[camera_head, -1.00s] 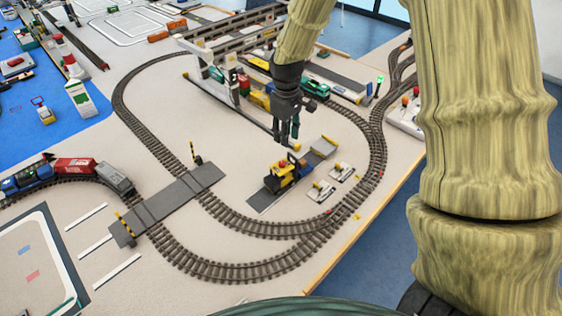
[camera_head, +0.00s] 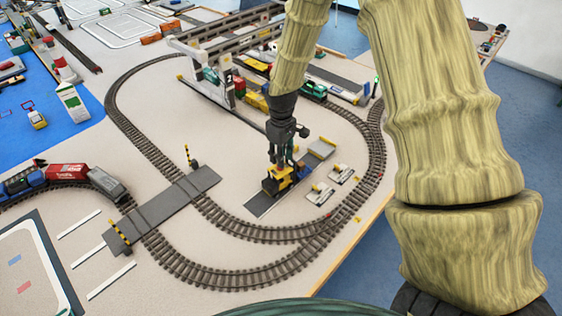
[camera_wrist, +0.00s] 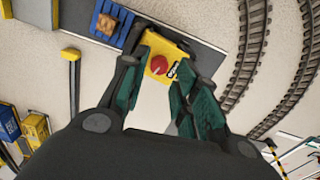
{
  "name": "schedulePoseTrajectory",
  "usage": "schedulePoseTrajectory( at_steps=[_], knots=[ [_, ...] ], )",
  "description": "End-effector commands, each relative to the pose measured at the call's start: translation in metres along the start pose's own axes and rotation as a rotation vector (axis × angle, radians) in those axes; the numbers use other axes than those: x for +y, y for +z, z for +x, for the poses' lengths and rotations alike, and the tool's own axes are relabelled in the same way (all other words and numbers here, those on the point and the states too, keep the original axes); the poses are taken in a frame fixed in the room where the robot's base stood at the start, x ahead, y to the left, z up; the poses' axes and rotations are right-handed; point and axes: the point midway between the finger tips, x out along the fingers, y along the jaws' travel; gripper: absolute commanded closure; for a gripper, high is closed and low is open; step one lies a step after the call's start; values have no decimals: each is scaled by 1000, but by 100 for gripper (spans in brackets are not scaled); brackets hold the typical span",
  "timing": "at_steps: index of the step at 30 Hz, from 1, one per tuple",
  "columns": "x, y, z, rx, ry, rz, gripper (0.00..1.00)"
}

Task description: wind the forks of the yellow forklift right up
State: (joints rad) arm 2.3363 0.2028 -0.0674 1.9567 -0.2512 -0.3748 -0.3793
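The yellow forklift (camera_head: 272,188) stands on a dark grey strip inside the rail loop. In the wrist view the yellow forklift (camera_wrist: 177,45) carries a round red knob (camera_wrist: 158,65) on top. My gripper (camera_head: 281,170) points down right over the forklift. In the wrist view my gripper (camera_wrist: 160,65) is open, with one finger on each side of the red knob; I cannot tell whether they touch it. A blue pallet (camera_wrist: 112,20) with a brown load lies beside the forklift. The forks are hidden or too small to make out.
Two small white control boxes (camera_head: 321,193) (camera_head: 341,173) sit to the right of the forklift. Curved railway track (camera_head: 275,232) runs around it. A grey gantry crane (camera_head: 213,75) stands behind. Bare table (camera_head: 205,150) lies to the left.

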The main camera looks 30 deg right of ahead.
Motion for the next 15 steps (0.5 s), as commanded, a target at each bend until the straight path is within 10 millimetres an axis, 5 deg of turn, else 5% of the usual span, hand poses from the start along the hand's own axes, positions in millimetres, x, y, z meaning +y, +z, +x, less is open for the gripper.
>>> schedulePoseTrajectory(
  at_steps=[15],
  knots=[
    [-1,0,38,0,0,-2,70]
  ],
)
